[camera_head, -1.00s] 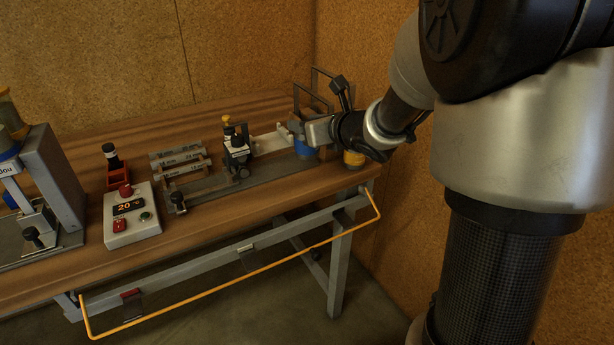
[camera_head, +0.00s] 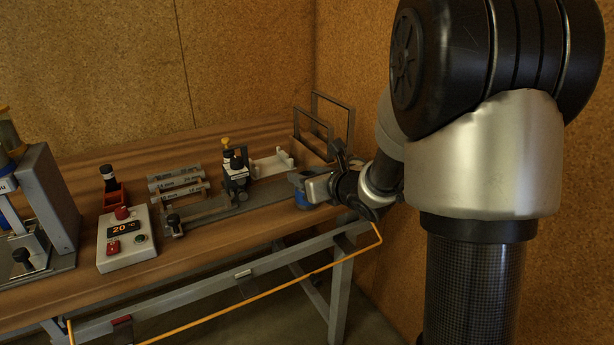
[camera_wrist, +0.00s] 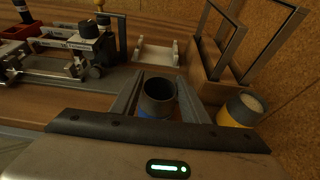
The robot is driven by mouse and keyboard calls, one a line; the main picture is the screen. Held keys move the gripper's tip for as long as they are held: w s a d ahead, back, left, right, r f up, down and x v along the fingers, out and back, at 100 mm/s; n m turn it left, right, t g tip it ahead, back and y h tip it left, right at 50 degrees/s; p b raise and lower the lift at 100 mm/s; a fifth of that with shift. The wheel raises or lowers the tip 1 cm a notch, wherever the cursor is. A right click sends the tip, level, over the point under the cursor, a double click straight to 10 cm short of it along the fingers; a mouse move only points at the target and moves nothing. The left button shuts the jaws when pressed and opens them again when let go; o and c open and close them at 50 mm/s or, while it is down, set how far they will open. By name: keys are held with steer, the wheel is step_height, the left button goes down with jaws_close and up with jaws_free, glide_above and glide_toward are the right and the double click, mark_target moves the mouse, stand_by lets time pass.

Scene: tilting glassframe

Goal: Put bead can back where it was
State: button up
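A dark grey can with a blue lower part (camera_wrist: 158,98) stands between the fingers of my gripper (camera_wrist: 157,92) in the wrist view. The fingers flank it closely on both sides, and its open top looks dark inside. In the head view, the blue can (camera_head: 302,198) is at my gripper (camera_head: 308,188), near the front right of the bench. Whether its base touches the bench is unclear. A second can, yellow with a grey rim and pale contents (camera_wrist: 240,108), stands right of my gripper. No label shows which one is the bead can.
A wooden holder with upright metal frames (camera_head: 322,125) stands behind my gripper at the bench's right end. A white tray (camera_head: 272,164) and a clamp fixture (camera_head: 235,175) lie left. A control box (camera_head: 125,238) stands further left. An orange rail (camera_head: 260,292) runs along the front.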

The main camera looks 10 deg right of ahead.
steer(key=shift+o, duration=1.3)
